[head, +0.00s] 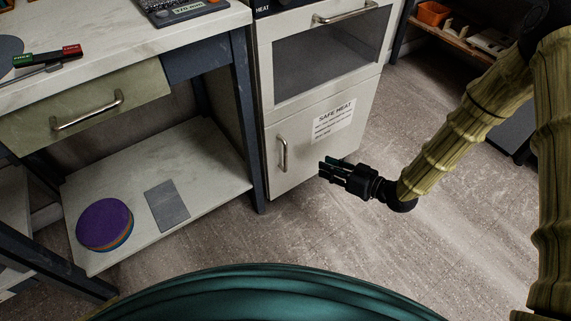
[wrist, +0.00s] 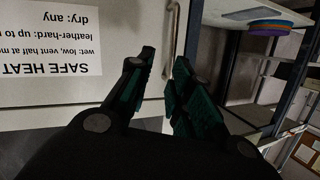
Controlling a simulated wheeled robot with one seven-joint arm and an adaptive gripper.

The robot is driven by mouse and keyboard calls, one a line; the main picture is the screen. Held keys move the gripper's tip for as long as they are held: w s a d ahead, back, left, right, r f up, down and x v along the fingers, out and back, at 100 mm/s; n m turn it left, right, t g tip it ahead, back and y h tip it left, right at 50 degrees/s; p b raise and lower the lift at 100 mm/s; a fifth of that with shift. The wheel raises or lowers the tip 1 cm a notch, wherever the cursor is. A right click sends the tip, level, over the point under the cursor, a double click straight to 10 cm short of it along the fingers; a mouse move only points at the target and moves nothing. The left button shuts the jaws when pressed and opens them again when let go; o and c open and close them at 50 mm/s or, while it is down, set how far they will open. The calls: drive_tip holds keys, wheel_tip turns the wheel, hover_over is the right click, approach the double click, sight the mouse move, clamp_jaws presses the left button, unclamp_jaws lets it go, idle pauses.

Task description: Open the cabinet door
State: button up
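The cabinet (head: 325,85) is a pale cabinet with a glazed upper panel and a lower door (head: 300,150) that looks shut. The door carries a "SAFE HEAT" label (head: 333,119) and an upright metal handle (head: 283,154) near its left edge. My gripper (head: 322,168) is in front of the door, right of the handle in the head view, pointing left. In the wrist view, the handle (wrist: 173,45) stands beyond the fingertips (wrist: 166,60), roughly in line with the gap between them. The fingers are apart with nothing visible between them.
A workbench (head: 140,50) with a green drawer (head: 85,110) stands left of the cabinet. Its lower shelf (head: 120,170) holds purple and orange discs (head: 104,223) and a grey slab (head: 167,205). An orange bin (head: 432,13) sits on a back shelf. Floor (head: 300,235) before the cabinet is clear.

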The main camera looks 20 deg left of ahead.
drive_tip(key=shift+w+a+f+n+g+y+b, duration=0.1)
drive_tip(key=shift+w+a+n+g+y+b, duration=0.65)
drive_tip(key=shift+a+b, duration=1.5)
drive_tip(key=shift+w+a+f+n+g+y+b, duration=0.15)
drive_tip(key=shift+a+n+g+y+b, duration=0.4)
drive_tip(key=shift+a+n+b, duration=1.5)
drive_tip(key=shift+w+a+r+g+y+b, duration=0.1)
drive_tip(key=shift+w+a+g+y+b, duration=0.45)
drive_tip(key=shift+a+b, duration=1.85)
drive_tip(key=shift+s+a+p, duration=0.1)
drive_tip(key=shift+a+p, duration=0.6)
drive_tip(key=shift+p, duration=0.05)
clamp_jaws()
